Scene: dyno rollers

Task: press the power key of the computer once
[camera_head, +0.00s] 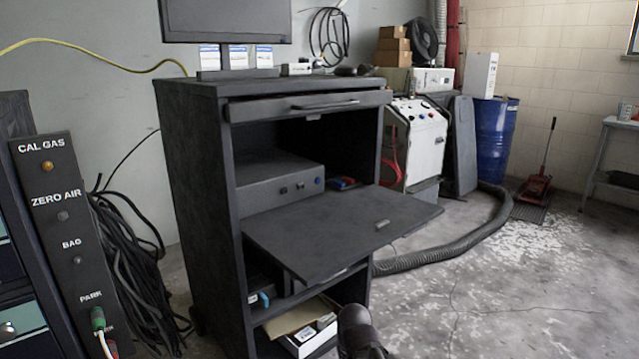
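A dark cabinet (195,190) stands in the middle of the view with its flap folded down. On its middle shelf is a dark grey box (285,172) with a few small round controls on its front. Below the flap is another dark unit (262,285), partly hidden, with a small blue and white part at its front. I cannot tell which of these is the computer, and no power key can be made out. A monitor (226,20) stands on top of the cabinet. A dark rounded part of my arm shows at the bottom edge; no gripper fingers are visible.
The open flap (340,228) juts out over the lower shelves. A panel marked CAL GAS (62,215) and black cables (135,265) stand at the left. A thick hose (450,250) curves over the floor at the right. Floor at the lower right is clear.

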